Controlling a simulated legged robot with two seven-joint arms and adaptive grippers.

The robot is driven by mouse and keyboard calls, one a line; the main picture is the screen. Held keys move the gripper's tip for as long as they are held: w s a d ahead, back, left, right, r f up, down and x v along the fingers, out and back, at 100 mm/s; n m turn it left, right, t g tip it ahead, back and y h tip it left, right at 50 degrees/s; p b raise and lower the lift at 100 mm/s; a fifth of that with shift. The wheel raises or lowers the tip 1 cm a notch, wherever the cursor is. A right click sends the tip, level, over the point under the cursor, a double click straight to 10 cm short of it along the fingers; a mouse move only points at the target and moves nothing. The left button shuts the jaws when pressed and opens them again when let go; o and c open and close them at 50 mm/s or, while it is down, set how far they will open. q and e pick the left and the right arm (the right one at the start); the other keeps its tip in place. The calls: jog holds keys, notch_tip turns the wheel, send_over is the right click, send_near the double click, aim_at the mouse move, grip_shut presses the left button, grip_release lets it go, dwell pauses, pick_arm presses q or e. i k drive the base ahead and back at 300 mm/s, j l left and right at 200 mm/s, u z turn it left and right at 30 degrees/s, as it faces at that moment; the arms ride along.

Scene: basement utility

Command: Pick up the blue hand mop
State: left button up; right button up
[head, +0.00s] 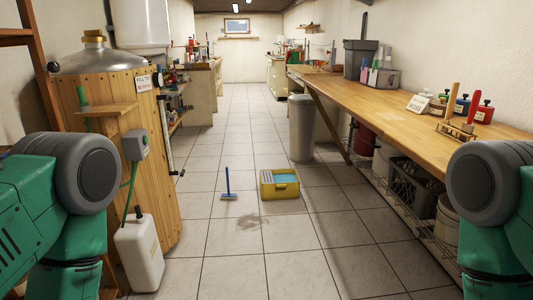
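The blue hand mop (228,185) is on the tiled floor ahead, left of the middle of the head view. Its thin blue handle points upward from a pale, flat head at the bottom. Nothing touches it. My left arm comes in at the lower left and my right arm at the lower right, both green with grey joints. Neither gripper is in the frame, so their state does not show.
A yellow bucket (278,193) with blue contents stands right of the mop. A white jug (139,252) and wooden-clad tank (150,130) stand left. A long workbench (400,100) lines the right. The tiled aisle is mostly clear.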

aim_at(229, 195)
jog(key=i, duration=1.95)
jog(key=i+l+u, duration=0.1)
jog(key=i+u, duration=0.3)
jog(key=i+l+u, duration=0.3)
jog(key=i+u, duration=0.15)
jog(key=i, duration=0.15)
jog(key=i+l+u, duration=0.85)
jog(key=l, duration=0.15)
jog(key=i+l+u, duration=0.25)
jog(key=l+u, duration=0.15)
jog(key=l, duration=0.25)
jog(key=i+l+u, duration=0.15)
jog(key=l+u, duration=0.25)
jog(key=l, duration=0.3)
